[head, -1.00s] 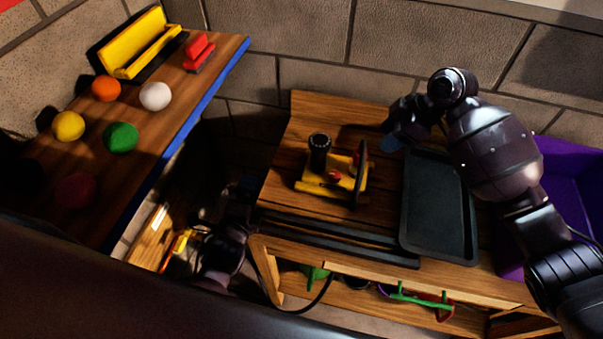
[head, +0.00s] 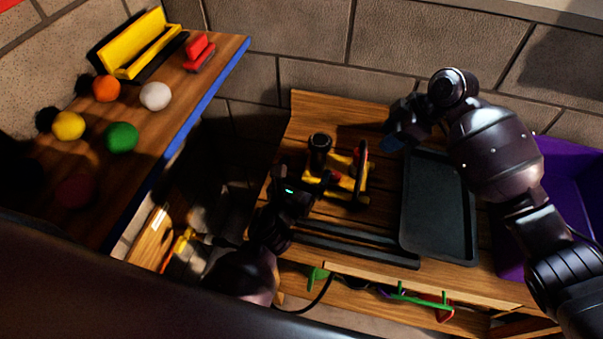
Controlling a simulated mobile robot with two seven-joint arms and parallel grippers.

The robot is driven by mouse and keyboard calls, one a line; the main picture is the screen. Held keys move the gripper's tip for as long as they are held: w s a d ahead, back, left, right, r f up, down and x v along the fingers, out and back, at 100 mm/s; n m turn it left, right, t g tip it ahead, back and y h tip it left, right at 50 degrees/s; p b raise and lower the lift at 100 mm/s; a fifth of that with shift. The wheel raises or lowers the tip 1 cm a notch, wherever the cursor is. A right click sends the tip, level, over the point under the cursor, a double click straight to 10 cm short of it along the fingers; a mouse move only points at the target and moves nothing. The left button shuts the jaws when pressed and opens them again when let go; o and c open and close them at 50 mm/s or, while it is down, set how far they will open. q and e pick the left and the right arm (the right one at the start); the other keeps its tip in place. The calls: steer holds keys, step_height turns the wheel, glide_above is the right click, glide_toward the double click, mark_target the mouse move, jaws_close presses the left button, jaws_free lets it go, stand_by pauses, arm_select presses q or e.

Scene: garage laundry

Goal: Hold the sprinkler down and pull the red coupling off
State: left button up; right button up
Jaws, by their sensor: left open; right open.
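The sprinkler stands on the wooden workbench with a yellow base (head: 345,184), a black upright cylinder (head: 319,145) and a thin dark disc on its right side. Small red parts (head: 356,157) show between cylinder and disc; I cannot tell clearly which is the coupling. My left gripper (head: 322,184) is open at the near left of the sprinkler, its dark fingers covering part of the base; contact cannot be told. My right gripper (head: 391,144) is open and empty, right of the sprinkler, above the bench near the tray's upper left corner.
A black tray (head: 438,210) lies right of the sprinkler, with a purple bin (head: 567,190) beyond it. Dark bars (head: 358,246) lie along the bench's front. A side shelf (head: 190,95) at left holds several coloured balls, a yellow case and a red object.

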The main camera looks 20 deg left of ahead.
mark_target(315, 151)
arm_select(q)
steer(key=w, duration=0.3)
steer(key=w+d, duration=0.1)
steer(key=w, duration=0.5)
steer(key=shift+w+d, duration=0.25)
steer(key=shift+w, duration=0.05)
